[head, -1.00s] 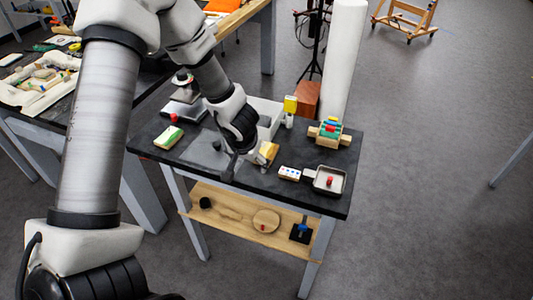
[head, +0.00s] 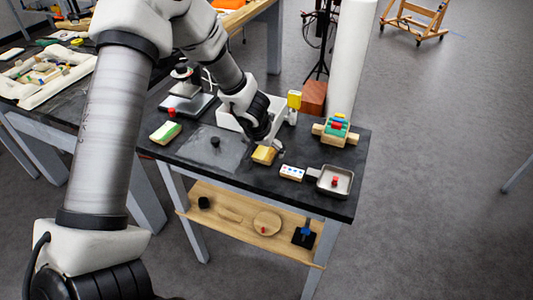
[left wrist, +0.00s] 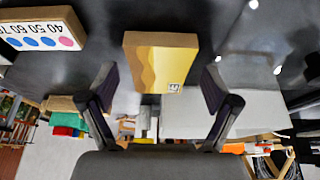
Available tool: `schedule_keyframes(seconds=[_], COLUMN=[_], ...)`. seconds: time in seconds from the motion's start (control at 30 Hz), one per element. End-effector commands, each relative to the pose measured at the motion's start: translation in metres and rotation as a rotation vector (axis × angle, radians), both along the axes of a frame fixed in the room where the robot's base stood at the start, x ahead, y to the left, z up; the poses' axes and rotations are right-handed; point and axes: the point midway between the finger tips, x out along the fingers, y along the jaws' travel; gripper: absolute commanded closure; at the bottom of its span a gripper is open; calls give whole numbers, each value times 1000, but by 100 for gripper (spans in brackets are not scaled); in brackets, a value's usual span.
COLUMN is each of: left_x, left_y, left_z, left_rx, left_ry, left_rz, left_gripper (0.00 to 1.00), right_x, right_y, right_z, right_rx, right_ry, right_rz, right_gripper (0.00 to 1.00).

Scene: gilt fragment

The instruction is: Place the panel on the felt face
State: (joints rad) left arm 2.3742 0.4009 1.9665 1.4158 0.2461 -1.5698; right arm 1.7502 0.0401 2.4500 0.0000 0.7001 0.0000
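The panel, a small gold-yellow block (head: 264,155), lies on the dark tabletop near its front edge. In the left wrist view the panel (left wrist: 160,62) shows a pale brown side and a small printed mark. My left gripper (head: 277,146) is just behind and right of it in the head view. In the left wrist view my gripper (left wrist: 158,78) is open, its fingers apart on either side of the panel's near end, with nothing held. A flat grey sheet (head: 190,149) lies left of the panel; I cannot tell if it is the felt face. My right gripper is out of view.
A white card with coloured dots (head: 292,172) and a metal tray (head: 347,180) lie to the right. A wooden block with coloured pieces (head: 337,131) stands behind them. A green-and-cream block (head: 165,131) is at the left. A white box (head: 229,117) stands behind the gripper.

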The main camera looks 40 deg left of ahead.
Motion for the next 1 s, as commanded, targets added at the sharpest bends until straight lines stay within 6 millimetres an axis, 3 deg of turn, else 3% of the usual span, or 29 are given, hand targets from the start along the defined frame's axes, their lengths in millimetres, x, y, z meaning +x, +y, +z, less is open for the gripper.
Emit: schedule_keyframes(seconds=[0.03, 0.13, 0.23, 0.27, 0.57, 0.87, 1.0], left_x=[0, 0, 0, 0, -1, 0, -19], left_y=[0, 0, 0, 0, 0, 0, -13], left_z=[0, 0, 0, 0, 4, 40, 32], left_rx=[0, 0, 0, 0, 0, 0, 0], left_ry=[0, 0, 1, 1, 2, 0, 1], left_rz=[0, 0, 0, 0, 0, 0, -3], left_gripper=[35, 71, 75, 80, 80, 80, 80], right_x=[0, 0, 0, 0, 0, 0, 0], right_y=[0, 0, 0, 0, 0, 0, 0], right_z=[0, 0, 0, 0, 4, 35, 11], right_rx=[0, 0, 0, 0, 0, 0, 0], right_ry=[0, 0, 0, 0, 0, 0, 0], right_rz=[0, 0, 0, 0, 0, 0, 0], right_gripper=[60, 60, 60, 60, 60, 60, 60])
